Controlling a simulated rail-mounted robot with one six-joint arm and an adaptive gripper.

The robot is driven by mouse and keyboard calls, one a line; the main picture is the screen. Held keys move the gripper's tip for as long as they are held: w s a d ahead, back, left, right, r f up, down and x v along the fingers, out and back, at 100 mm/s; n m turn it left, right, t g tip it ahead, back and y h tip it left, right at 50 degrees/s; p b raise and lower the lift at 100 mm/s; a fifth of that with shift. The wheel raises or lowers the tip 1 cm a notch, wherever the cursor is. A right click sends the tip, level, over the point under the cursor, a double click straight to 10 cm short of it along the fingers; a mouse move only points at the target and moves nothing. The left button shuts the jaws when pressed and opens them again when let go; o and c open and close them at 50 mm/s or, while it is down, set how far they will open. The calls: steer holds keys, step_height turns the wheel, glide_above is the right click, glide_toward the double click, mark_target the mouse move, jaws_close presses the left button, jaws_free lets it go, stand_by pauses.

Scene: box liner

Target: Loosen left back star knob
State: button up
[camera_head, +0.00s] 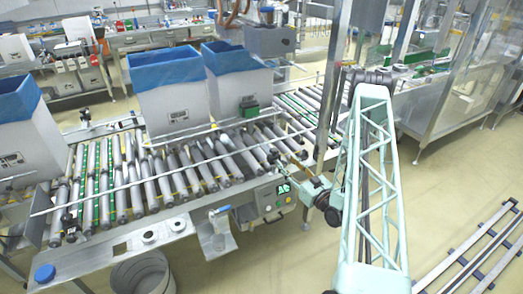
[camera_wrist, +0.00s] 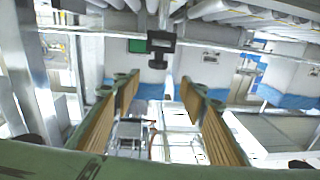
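My gripper (camera_wrist: 162,90) shows in the wrist view as two green fingers with tan ribbed pads. They stand wide apart with nothing between them. In the wrist view, which looks upside down, a small black clamp-like piece (camera_wrist: 161,43) sits on a thin rail beyond the fingertips, apart from them; I cannot tell whether it is a star knob. No star knob can be clearly made out there, and I cannot tell which is the left back one.
Boxes with blue liners (camera_head: 165,102) stand on and behind the rollers. A guide rail (camera_head: 150,182) runs across the conveyor. A control panel (camera_head: 274,196) is just below my gripper, and a metal post (camera_head: 330,85) stands close by. A grey bin (camera_head: 143,274) stands in front.

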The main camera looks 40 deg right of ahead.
mark_target(276, 153)
steer(key=shift+s+a+f+m+g+h, duration=0.15)
steer(key=shift+s+f+h, duration=0.05)
steer(key=shift+s+h, duration=0.2)
steer(key=shift+s+a+f+m+g+h, duration=0.15)
steer(key=shift+s+h, duration=0.25)
steer(key=shift+w, duration=0.15)
steer(key=shift+w+d, duration=0.35)
steer(key=shift+w, duration=1.9)
steer(key=shift+w+d, duration=0.3)
steer(key=shift+w, duration=1.9)
steer(key=shift+w+d, duration=0.35)
steer(key=shift+w, duration=1.9)
steer(key=shift+c, duration=0.7)
steer(key=c, duration=0.7)
